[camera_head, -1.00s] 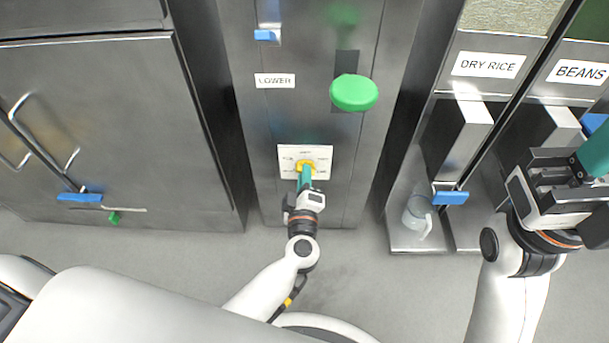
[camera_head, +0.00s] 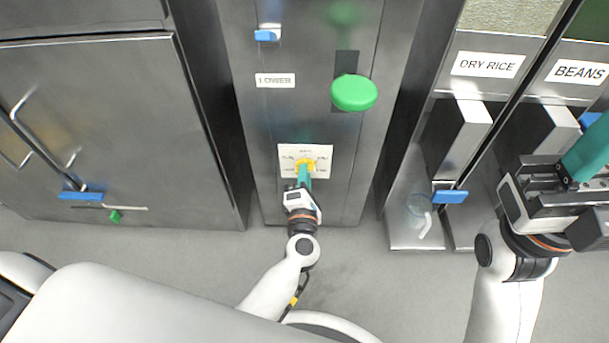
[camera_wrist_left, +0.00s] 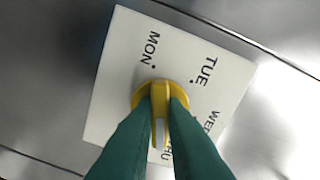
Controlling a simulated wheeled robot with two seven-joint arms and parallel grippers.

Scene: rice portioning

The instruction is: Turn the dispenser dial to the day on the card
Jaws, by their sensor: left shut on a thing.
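The yellow dial (camera_head: 305,165) sits on a white plate (camera_head: 322,152) low on the steel dispenser. In the left wrist view the dial (camera_wrist_left: 141,95) stands in front of the plate (camera_wrist_left: 108,90), which reads MON, TUE, WED and a partly covered THU. My left gripper (camera_head: 304,174) is shut on the dial's raised grip, with its green fingers (camera_wrist_left: 160,112) on either side. I cannot tell which day the dial points to. No day card is readable. My right gripper (camera_head: 590,150) is at the right edge, its fingertips cut off.
A green knob (camera_head: 354,92) and a LOWER label (camera_head: 275,80) are above the dial. DRY RICE (camera_head: 487,64) and BEANS (camera_head: 581,71) bins stand right, with a clear jug (camera_head: 419,214) under the rice bin.

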